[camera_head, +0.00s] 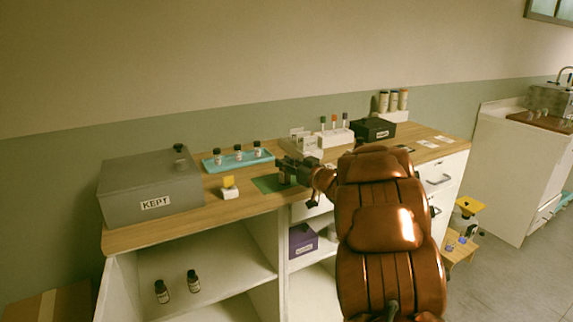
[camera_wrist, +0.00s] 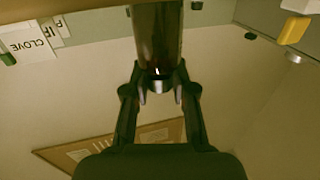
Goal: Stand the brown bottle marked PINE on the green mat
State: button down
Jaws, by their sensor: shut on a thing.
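My gripper (camera_head: 288,172) is at the green mat (camera_head: 266,184) on the wooden counter. In the wrist view, my gripper (camera_wrist: 158,92) is shut on a dark brown bottle (camera_wrist: 158,35), with its fingers on either side of the bottle's narrow end. No marking on this bottle can be read, so I cannot tell whether it says PINE. In the head view the held bottle is small and dark between the fingers, over or at the mat's right part. Whether its base touches the mat cannot be told.
A teal tray (camera_head: 213,164) with several dark bottles stands behind the mat. A yellow-topped white block (camera_head: 230,188) and a grey KEPT box (camera_head: 150,186) are to the left. White card holders (camera_head: 303,143) and a tube rack (camera_head: 334,138) stand behind right.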

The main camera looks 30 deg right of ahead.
jog(key=shift+f, duration=0.1)
jog(key=c, duration=1)
grip_release()
jog(key=shift+o, duration=0.2)
jog(key=shift+s, duration=0.2)
jog(key=s+d, duration=0.2)
jog(key=s, duration=0.9)
jog(key=shift+s+b, duration=0.2)
jog(key=shift+b, duration=0.1)
jog(key=shift+r, duration=0.2)
